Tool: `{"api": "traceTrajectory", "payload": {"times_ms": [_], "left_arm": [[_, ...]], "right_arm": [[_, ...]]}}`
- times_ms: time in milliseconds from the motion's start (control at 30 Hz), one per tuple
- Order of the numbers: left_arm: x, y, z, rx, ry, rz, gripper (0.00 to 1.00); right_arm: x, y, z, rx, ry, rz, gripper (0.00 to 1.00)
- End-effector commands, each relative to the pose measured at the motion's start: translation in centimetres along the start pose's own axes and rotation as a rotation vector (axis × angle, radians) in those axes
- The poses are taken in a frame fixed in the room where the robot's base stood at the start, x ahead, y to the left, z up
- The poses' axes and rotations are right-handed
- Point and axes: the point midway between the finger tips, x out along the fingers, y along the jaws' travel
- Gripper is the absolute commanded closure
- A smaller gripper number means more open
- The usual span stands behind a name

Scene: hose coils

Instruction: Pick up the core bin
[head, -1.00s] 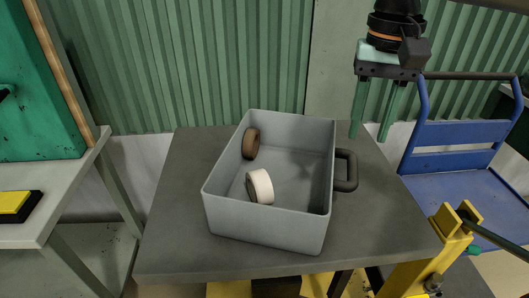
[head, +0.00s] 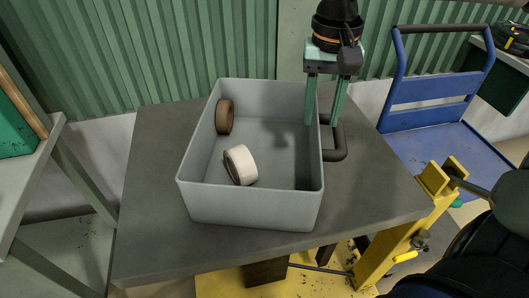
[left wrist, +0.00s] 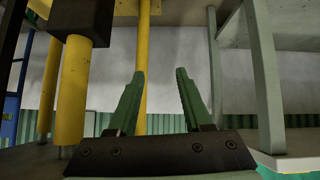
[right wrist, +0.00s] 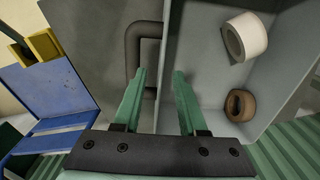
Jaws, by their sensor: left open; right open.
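The core bin (head: 250,208) is an open grey box on a dark table, with a dark handle (head: 342,148) on its right wall. A white roll (head: 241,165) and a brown roll (head: 224,117) lie inside it. My right gripper (head: 321,122) is open and points down at the bin's right wall. One finger appears on the inner side of the wall, the other on the handle side. The right wrist view shows the handle (right wrist: 132,45) just beyond the left finger; contact is unclear. My left gripper (left wrist: 155,80) is open and empty, away from the bin.
The dark table (head: 150,235) has bare room left of and in front of the bin. A blue cart (head: 430,130) stands to the right, and a yellow stand (head: 385,245) is at the table's right front. Green corrugated wall (head: 150,50) rises behind.

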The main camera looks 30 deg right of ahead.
Motion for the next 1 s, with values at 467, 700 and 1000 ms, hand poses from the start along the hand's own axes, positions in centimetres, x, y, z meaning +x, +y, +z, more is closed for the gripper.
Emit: {"api": "traceTrajectory", "payload": {"times_ms": [467, 700, 1000], "left_arm": [[0.3, -0.2, 0.6, 0.0, -0.004, -0.003, 0.5], [0.3, -0.2, 0.6, 0.001, -0.004, -0.003, 0.5], [0.3, -0.2, 0.6, 0.002, -0.005, -0.003, 0.5]], "right_arm": [[4.0, -0.1, 0.0, 0.0, -0.002, -0.001, 0.59], [3.9, -0.1, 0.0, 0.0, -0.001, -0.001, 0.79], [3.9, -0.1, 0.0, -0.001, -0.001, 0.0, 1.0]]}}
